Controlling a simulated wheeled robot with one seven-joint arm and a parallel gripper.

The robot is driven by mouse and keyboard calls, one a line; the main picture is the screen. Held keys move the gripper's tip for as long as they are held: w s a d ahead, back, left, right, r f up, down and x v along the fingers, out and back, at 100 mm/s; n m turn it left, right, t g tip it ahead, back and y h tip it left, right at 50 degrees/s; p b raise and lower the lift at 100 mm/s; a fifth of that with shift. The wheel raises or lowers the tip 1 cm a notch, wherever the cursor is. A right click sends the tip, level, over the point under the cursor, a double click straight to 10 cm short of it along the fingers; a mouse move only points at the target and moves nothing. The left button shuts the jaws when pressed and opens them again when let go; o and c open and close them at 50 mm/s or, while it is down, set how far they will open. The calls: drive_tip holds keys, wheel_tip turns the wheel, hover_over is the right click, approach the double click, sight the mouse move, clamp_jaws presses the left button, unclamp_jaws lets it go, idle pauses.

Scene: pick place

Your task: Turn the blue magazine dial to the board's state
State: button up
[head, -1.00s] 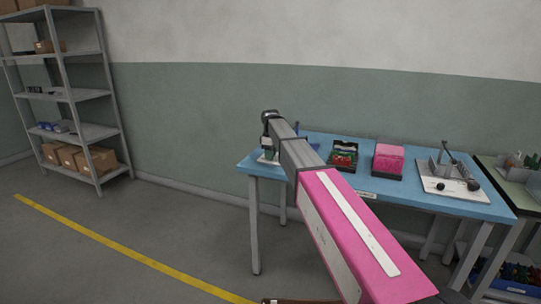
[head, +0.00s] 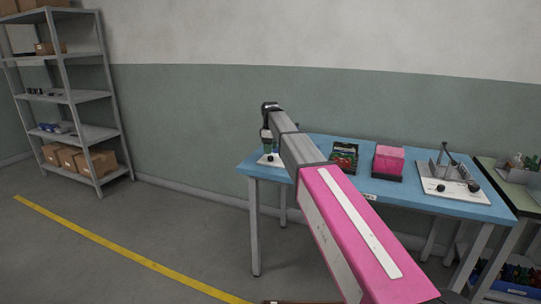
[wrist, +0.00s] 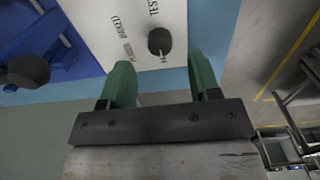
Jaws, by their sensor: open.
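In the wrist view, a white plate (wrist: 112,25) carries a dark round knob (wrist: 158,40) with a small pale mark at its lower edge. Printed words, one reading "TEST", stand beside the knob. To the left is a blue fixture (wrist: 62,62) with another dark round knob (wrist: 28,70). My gripper (wrist: 160,75) has two green fingers, spread apart and empty, with the white plate's knob ahead of the gap between them. In the head view, my gripper (head: 267,143) is over the left end of the blue table, above the white plate (head: 270,160). The fixture is mostly hidden by my arm there.
The blue table (head: 425,200) also holds a dark tray of green and red parts (head: 344,157), a pink box (head: 388,160) and a white board with a lever (head: 450,188). A grey shelf (head: 85,95) stands far left. Floor left of the table is clear.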

wheel_tip(320, 180, up, 7)
drive_tip(key=shift+f, duration=0.15)
drive_tip(key=shift+s, duration=0.1)
idle(0.3)
